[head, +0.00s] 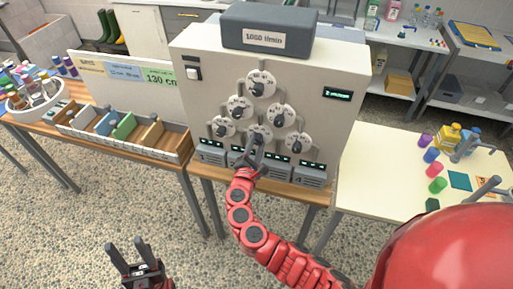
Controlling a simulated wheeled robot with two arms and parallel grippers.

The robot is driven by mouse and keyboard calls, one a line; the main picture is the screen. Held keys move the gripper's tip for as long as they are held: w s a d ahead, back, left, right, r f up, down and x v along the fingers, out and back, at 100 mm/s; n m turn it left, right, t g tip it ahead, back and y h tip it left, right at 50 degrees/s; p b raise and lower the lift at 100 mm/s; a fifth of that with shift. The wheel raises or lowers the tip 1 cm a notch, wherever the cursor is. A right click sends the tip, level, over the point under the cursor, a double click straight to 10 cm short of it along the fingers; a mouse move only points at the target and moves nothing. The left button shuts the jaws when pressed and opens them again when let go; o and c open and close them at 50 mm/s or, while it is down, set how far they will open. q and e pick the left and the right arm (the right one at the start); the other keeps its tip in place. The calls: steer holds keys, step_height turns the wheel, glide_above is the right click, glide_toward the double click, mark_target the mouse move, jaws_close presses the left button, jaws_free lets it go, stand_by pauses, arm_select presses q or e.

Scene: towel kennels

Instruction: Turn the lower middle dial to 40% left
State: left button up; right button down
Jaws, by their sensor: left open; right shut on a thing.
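A beige panel box (185,110) carries white round dials in a triangle. The lower middle dial (262,129) is in the bottom row, between a lower left dial (222,127) and a lower right dial (298,142). My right gripper (257,143) reaches up from below and is shut on the knob of the lower middle dial. The gripper covers part of that dial, so its setting cannot be read. My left gripper (135,257) is open and empty, low in front, away from the panel.
Grey numbered boxes (310,174) stand below the dials. A divided tray (170,145) stands on the table at left. A grey block (268,25) labelled 1060 l/min sits on top of the panel.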

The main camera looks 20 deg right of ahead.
steer(key=m+b, duration=0.4)
steer(key=b, duration=0.3)
steer(key=m+b, duration=0.4)
steer(key=b, duration=0.3)
steer(key=m+b, duration=0.5)
steer(key=b, duration=0.2)
steer(key=shift+f, duration=0.4)
steer(key=shift+r+m+h+b, duration=0.3)
steer(key=shift+m+b, duration=0.5)
steer(key=shift+b, duration=0.2)
steer(key=c, duration=0.5)
jaws_free()
steer(key=shift+a, duration=0.1)
